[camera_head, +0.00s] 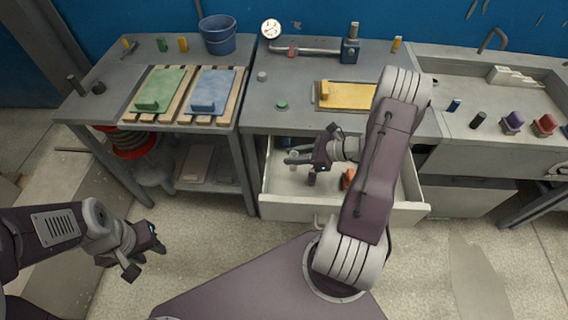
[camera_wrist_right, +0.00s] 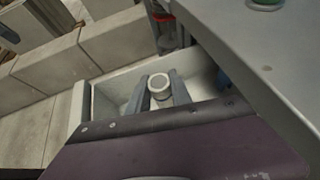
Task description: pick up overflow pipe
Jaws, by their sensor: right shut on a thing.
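A pale, round-topped cylinder, which looks like the overflow pipe (camera_wrist_right: 159,86), is between the two fingers of my right gripper (camera_wrist_right: 160,92) in the right wrist view. The fingers are shut on its sides. In the head view my right gripper (camera_head: 297,158) is inside the open drawer (camera_head: 300,211), at its left part. The pipe is small there, and its lower end is hidden in the wrist view, so I cannot tell whether it touches the drawer floor. My left gripper (camera_head: 147,257) is open and empty over the floor at the left.
A dark purple piece (camera_head: 311,179) and an orange piece (camera_head: 347,178) lie in the drawer near my right gripper. The grey bench top (camera_head: 258,115) overhangs the drawer's back. A yellow panel (camera_head: 345,96) lies on it.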

